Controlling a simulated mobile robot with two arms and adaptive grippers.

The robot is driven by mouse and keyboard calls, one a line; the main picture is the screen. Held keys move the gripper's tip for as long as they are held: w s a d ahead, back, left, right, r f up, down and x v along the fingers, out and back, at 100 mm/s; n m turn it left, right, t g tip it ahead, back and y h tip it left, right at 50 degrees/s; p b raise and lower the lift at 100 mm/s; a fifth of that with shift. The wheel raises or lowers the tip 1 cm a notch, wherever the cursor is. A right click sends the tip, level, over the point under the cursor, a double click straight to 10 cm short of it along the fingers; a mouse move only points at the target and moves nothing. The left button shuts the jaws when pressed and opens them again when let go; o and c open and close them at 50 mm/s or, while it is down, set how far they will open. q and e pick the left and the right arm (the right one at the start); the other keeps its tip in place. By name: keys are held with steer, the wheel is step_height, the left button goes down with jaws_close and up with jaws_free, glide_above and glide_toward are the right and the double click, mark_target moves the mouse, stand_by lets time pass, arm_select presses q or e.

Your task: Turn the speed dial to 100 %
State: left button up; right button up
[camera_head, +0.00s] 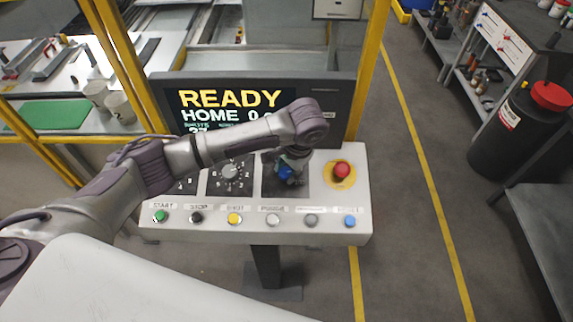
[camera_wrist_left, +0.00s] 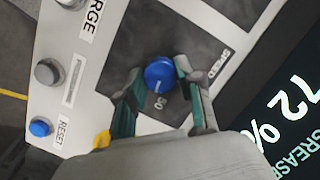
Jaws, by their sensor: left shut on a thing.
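The speed dial is a round blue knob with a white pointer line, set on a dark square plate marked SPEED; it shows in the left wrist view (camera_wrist_left: 159,74) and in the head view (camera_head: 285,173). My left gripper (camera_wrist_left: 160,78) has a green-padded finger on each side of the knob and is shut on it. In the head view the left gripper (camera_head: 290,168) partly hides the dial and its scale. The screen (camera_wrist_left: 278,125) reads 72 % in the wrist view. My right gripper is not in view.
A red mushroom button (camera_head: 342,172) on a yellow disc is right of the dial. A grey numbered dial (camera_head: 231,171) is to its left. A row of coloured buttons, including a blue RESET (camera_head: 350,221), runs along the console's front (camera_head: 330,236).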

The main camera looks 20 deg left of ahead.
arm_select(q)
steer(key=m, duration=0.4)
steer(key=shift+s+m+t+y, duration=0.1)
steer(key=shift+m+t+y, duration=0.2)
steer(key=shift+t+y, duration=0.1)
steer(key=shift+m+t, duration=0.4)
steer(key=shift+m, duration=1.2)
steer(key=o, duration=1.2)
steer(key=shift+c, duration=0.2)
steer(key=v, duration=1.2)
